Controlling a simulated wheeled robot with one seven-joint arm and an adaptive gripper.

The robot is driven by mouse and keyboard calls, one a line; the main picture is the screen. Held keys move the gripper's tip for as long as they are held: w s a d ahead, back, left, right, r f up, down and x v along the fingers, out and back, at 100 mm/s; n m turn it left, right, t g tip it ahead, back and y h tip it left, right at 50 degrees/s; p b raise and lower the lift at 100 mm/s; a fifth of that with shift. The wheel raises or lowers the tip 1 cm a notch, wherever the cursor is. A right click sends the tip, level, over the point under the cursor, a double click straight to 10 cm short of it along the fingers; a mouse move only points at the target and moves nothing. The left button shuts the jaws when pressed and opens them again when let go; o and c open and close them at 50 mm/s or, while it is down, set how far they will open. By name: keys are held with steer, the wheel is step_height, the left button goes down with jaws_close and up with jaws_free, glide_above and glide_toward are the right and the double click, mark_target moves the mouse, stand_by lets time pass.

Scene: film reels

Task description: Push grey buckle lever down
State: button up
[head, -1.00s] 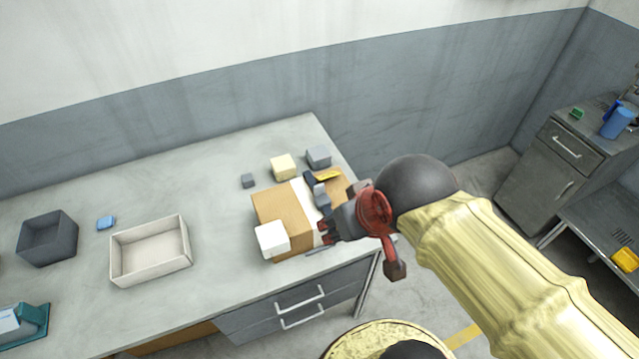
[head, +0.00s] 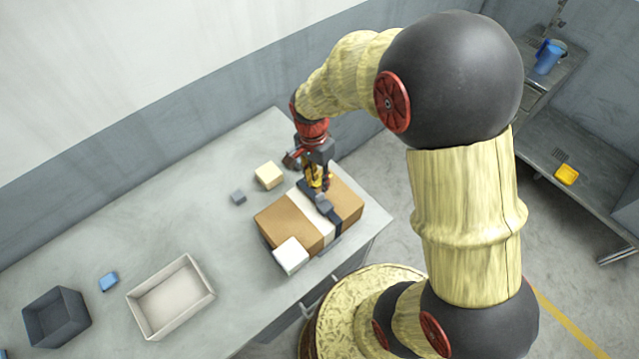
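A brown cardboard box (head: 283,222) with a pale band (head: 311,214) lies on the grey table. A dark strap (head: 348,203) crosses it, with a grey buckle piece (head: 323,203) on top. My gripper (head: 315,188) points down at the far side of the buckle, close to it or touching it; I cannot tell which. A small yellow part shows between the gripper and the buckle. The fingertips are too small and partly hidden, so I cannot see whether they are open or shut. The lever's angle is not clear.
A white block (head: 291,255) is at the box's near left corner. A cream block (head: 269,175) and a small grey cube (head: 238,197) lie behind it. An off-white tray (head: 202,268), a blue block (head: 108,281) and a dark bin (head: 58,340) are left. Bare table lies between.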

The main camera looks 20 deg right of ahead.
mark_target(320, 195)
steer(key=f, duration=0.2)
steer(key=f+m, duration=0.1)
steer(key=f, duration=0.2)
steer(key=f+m, duration=0.1)
steer(key=f, duration=0.1)
steer(key=shift+s+d+f, duration=0.1)
steer(key=shift+s+f, duration=0.25)
steer(key=shift+c, duration=0.2)
jaws_close()
stand_by(0.4)
